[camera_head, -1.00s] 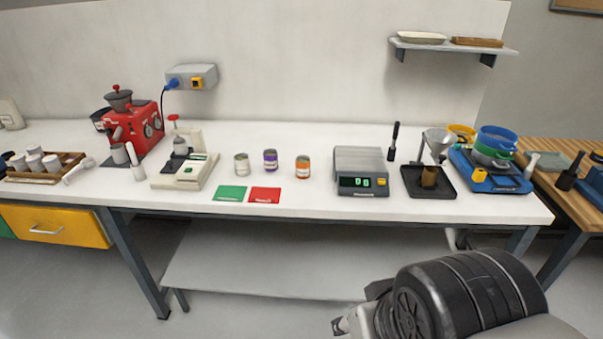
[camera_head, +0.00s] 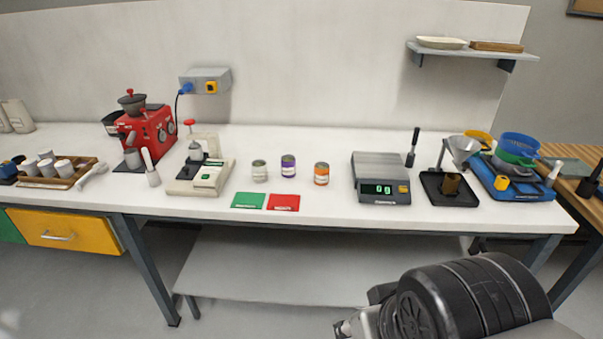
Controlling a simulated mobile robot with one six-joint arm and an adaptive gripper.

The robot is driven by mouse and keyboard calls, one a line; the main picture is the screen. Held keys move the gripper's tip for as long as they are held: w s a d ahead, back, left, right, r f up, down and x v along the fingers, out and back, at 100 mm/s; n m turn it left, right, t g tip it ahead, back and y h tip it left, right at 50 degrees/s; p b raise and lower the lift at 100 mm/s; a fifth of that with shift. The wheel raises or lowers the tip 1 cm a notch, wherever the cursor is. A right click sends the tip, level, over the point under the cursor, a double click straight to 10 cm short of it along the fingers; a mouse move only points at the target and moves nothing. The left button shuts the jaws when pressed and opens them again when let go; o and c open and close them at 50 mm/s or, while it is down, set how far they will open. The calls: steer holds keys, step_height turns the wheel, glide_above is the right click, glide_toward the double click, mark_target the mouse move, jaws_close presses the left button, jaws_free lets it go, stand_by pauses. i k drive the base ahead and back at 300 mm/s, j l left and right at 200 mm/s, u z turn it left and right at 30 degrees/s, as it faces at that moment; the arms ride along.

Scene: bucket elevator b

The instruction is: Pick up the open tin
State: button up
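Three small tins stand upright in a row on the white bench. The left tin (camera_head: 259,171) has a pale label, the middle tin (camera_head: 288,166) a purple one, and the right tin (camera_head: 321,174) an orange one. They are too small for me to tell which is open. My dark arm is at the lower right, in front of the bench and well away from the tins. No fingers of my gripper can be made out.
A green card (camera_head: 248,201) and a red card (camera_head: 284,202) lie in front of the tins. A sealing-type white device (camera_head: 208,178) stands left of them and a scale (camera_head: 380,180) right. Farther out are a red grinder (camera_head: 150,130), a cup tray (camera_head: 42,183) and a funnel stand (camera_head: 450,190).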

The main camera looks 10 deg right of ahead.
mark_target(322, 168)
steer(key=i+l+z, duration=0.2)
steer(key=i, duration=0.6)
steer(key=i+l+z, duration=0.25)
steer(key=i, duration=0.55)
steer(key=j, duration=0.15)
